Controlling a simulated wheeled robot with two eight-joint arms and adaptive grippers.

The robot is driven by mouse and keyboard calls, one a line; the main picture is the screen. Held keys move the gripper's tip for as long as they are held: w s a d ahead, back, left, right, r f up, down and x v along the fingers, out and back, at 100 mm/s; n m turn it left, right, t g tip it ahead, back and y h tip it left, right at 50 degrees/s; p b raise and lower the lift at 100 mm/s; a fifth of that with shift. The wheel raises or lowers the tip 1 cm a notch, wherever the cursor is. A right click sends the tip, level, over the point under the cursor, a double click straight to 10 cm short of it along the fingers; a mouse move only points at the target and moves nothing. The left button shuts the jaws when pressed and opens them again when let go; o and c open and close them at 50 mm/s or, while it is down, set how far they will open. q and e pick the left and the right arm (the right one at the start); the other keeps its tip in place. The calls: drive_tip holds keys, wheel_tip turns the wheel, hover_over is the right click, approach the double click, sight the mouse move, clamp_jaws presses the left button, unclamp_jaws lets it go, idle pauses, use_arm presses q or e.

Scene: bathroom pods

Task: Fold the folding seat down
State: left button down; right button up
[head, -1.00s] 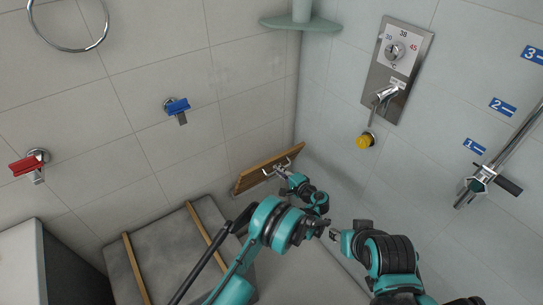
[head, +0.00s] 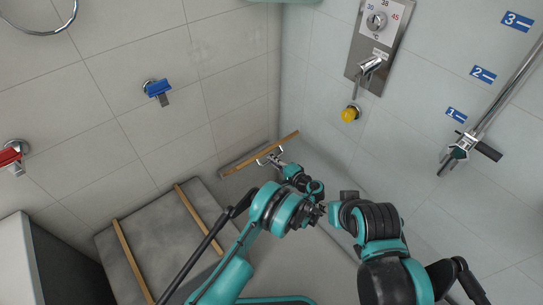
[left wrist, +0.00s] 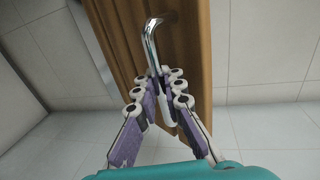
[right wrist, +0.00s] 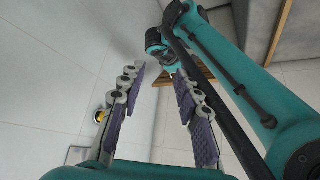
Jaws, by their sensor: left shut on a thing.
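The folding seat is a wooden board (head: 262,152) low on the wall near the corner; the head view shows it as a thin, nearly edge-on strip. In the left wrist view its brown slatted face (left wrist: 190,35) fills the upper middle. A bent chrome bar (left wrist: 151,45) stands out from the board. My left gripper (head: 277,162) is at the board's front side; in the left wrist view its fingers (left wrist: 165,82) are closed around the lower end of the bar.
A grey bench with wooden strips (head: 165,235) stands at the lower left. A blue tap (head: 157,89) and a red tap (head: 12,155) are on the left wall. A shower panel (head: 380,40), a yellow knob (head: 350,113) and a rail (head: 505,85) are on the right wall.

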drive_tip(key=shift+w+a+f, duration=0.1)
drive_tip(key=shift+f, duration=0.55)
clamp_jaws()
drive_tip(key=w+a+r+n, duration=0.25)
drive_tip(key=w+r, duration=0.35)
drive_tip(key=w, duration=0.5)
drive_tip(key=w+a+f+n+g+y, duration=0.15)
drive_tip(key=w+a, duration=0.25)
drive_tip(key=w, duration=0.5)
drive_tip(key=w+a+f+n+g+y, duration=0.15)
drive_tip(key=w+a, duration=0.25)
drive_tip(key=w, duration=0.6)
drive_tip(key=w+a+f+n, duration=0.2)
drive_tip(key=w+a+f, duration=0.3)
drive_tip(key=w+f, duration=0.15)
drive_tip(key=shift+g+h, duration=0.3)
drive_tip(key=x, duration=0.3)
drive_tip(key=d+x, duration=0.1)
drive_tip(key=x, duration=0.3)
drive_tip(key=s+x, duration=0.1)
drive_tip(key=x, duration=0.3)
drive_tip(key=shift+d+f, duration=0.2)
drive_tip(key=shift+f, duration=0.15)
drive_tip(key=shift+s+d+f, duration=0.3)
drive_tip(key=shift+s+f, duration=0.1)
drive_tip(key=shift+s, duration=0.05)
